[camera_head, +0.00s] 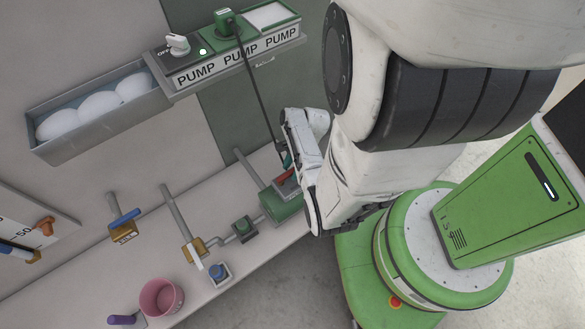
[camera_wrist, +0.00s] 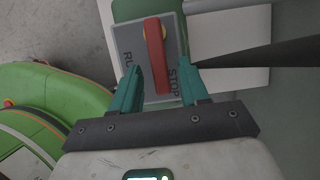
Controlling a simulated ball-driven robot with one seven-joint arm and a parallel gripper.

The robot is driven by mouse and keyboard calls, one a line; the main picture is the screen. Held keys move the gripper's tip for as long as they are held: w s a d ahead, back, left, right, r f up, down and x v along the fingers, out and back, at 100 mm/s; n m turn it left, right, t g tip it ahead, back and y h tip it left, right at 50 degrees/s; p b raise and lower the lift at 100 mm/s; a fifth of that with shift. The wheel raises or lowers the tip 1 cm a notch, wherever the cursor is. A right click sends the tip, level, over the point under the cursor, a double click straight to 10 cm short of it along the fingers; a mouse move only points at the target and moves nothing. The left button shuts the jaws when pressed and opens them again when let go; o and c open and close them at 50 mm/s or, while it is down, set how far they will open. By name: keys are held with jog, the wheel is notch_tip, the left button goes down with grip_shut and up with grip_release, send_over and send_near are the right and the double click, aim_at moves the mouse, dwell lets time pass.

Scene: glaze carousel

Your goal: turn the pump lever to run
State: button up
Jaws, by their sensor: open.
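The pump lever (camera_wrist: 155,50) is a red bar on a grey plate (camera_wrist: 181,38) marked RUN on the left and STOP on the right in the wrist view. Its near end lies beside the STOP lettering. In the head view the lever (camera_head: 285,182) sits on a green box (camera_head: 284,206) on the bench. My gripper (camera_wrist: 158,72) is open, with one teal finger on each side of the lever's near end. I cannot tell whether either finger touches it. In the head view my wrist hides part of the box and most of the fingers.
A shelf marked PUMP (camera_head: 237,58) carries a white knob (camera_head: 178,45) and a green plug with a black cable (camera_head: 262,100) running down near my gripper. A pink pot (camera_head: 161,297), yellow valve (camera_head: 193,249) and blue-handled valve (camera_head: 123,229) are to the left.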

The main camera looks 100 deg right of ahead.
grip_shut()
dwell(0.4)
